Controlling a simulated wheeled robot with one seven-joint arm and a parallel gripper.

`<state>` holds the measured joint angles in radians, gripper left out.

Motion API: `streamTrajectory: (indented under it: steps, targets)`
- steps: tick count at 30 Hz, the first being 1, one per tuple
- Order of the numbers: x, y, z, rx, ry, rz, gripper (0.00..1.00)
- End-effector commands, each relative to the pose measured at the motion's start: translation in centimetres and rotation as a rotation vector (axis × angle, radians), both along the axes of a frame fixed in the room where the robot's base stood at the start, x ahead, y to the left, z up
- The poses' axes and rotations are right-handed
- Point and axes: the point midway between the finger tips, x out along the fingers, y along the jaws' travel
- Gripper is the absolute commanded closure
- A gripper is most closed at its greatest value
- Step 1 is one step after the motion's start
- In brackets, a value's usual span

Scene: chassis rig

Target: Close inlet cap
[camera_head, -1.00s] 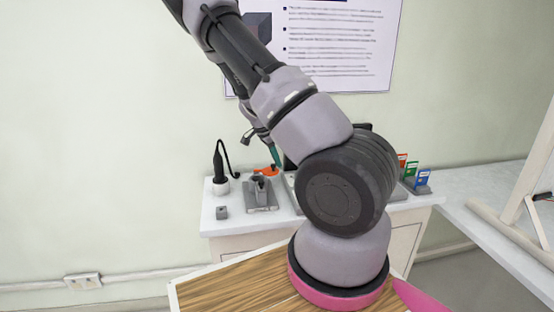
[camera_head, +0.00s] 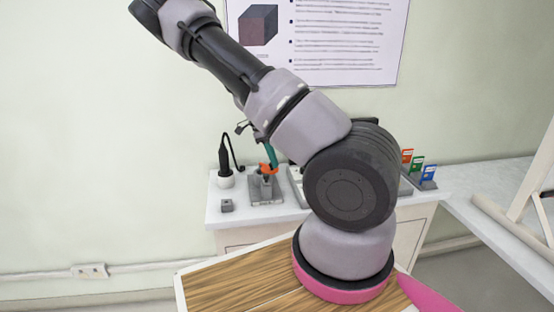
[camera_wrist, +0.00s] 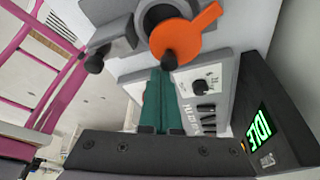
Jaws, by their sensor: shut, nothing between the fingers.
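The orange inlet cap (camera_wrist: 190,36) shows at the top of the wrist view as a flat round disc with a tab toward the upper right. It partly covers a round grey ring, the inlet (camera_wrist: 147,14), whose left part is uncovered. A small dark knob (camera_wrist: 169,60) sits at the cap's lower edge. My gripper (camera_wrist: 162,75) is shut and empty, its green fingers close to the knob; I cannot tell whether they touch it. In the head view the cap (camera_head: 268,169) is small above the grey fixture (camera_head: 266,190), with my green fingertips (camera_head: 271,158) just above it.
A panel with a dial (camera_wrist: 202,88) lies right of my fingers, and a box with a lit green display (camera_wrist: 262,132) stands farther right. In the head view, a black cabled tool (camera_head: 225,160), a small grey block (camera_head: 227,205) and coloured cards (camera_head: 418,167) share the bench.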

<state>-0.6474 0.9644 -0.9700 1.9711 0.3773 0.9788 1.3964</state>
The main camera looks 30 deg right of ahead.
Motion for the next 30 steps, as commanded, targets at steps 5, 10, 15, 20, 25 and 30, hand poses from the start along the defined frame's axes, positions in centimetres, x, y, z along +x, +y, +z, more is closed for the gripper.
streamTrajectory:
  steps: [5,10,15,20,25,30]
  targets:
    - [-0.1,0.9,0.0,0.0,0.0,-0.111,1.0]
    - [-0.1,1.6,0.0,0.0,0.0,-0.202,1.0]
    - [-0.1,2.2,0.0,0.001,0.0,-0.228,1.0]
    - [-0.1,2.6,0.0,0.001,0.0,-0.227,1.0]
    - [0.0,2.8,0.0,0.001,-0.001,-0.226,1.0]
    - [0.0,2.9,0.0,0.001,-0.001,-0.226,1.0]
